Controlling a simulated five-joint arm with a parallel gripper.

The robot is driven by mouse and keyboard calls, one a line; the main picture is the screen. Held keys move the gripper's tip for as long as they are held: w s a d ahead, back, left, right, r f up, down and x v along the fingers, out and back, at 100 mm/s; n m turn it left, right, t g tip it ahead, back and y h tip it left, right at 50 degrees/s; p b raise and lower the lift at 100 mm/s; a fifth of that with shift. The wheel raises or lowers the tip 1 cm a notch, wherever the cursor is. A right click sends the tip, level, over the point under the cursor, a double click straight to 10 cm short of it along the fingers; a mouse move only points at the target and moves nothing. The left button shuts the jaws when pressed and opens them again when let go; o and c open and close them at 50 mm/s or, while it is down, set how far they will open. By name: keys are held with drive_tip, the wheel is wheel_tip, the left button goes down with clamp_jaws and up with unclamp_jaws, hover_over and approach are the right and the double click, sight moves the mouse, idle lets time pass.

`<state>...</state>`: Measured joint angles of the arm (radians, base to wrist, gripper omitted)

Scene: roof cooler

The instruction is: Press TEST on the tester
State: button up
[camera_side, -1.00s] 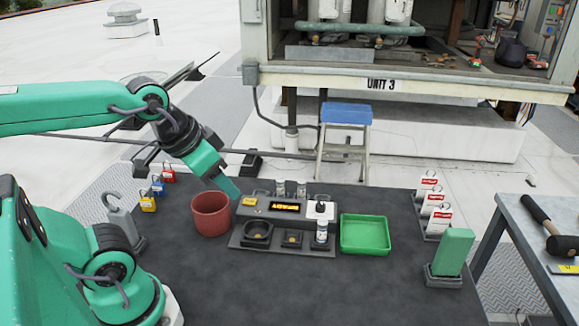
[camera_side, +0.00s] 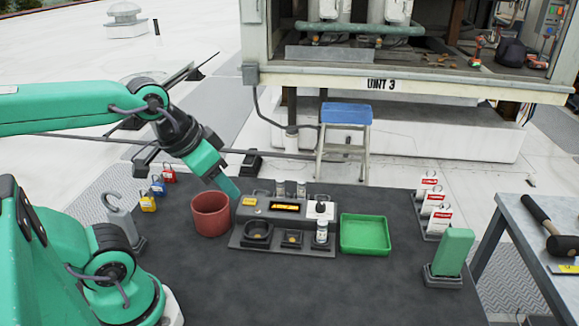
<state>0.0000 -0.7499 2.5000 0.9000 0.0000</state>
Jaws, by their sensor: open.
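The tester (camera_side: 310,251) is a grey unit on the dark table mat, with a raised back panel. The panel carries a small amber display (camera_side: 285,207) and a yellow label (camera_side: 249,201) at its left end. I cannot make out the TEST marking. A white cylindrical part (camera_side: 322,232) stands upright on the tester's right side. My gripper (camera_side: 232,191) is open, pointing down and right just by the panel's left end, above and behind the red cup. Its fingertips are small, and I cannot tell whether they touch the tester.
A red cup (camera_side: 210,216) stands close left of the tester and a green tray (camera_side: 365,236) close right. Colored padlocks (camera_side: 158,185) sit at the left, red-and-white tags (camera_side: 436,214) at the right. A green block (camera_side: 453,252) stands front right. The mat's front is clear.

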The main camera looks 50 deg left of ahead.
clamp_jaws()
idle(1.5)
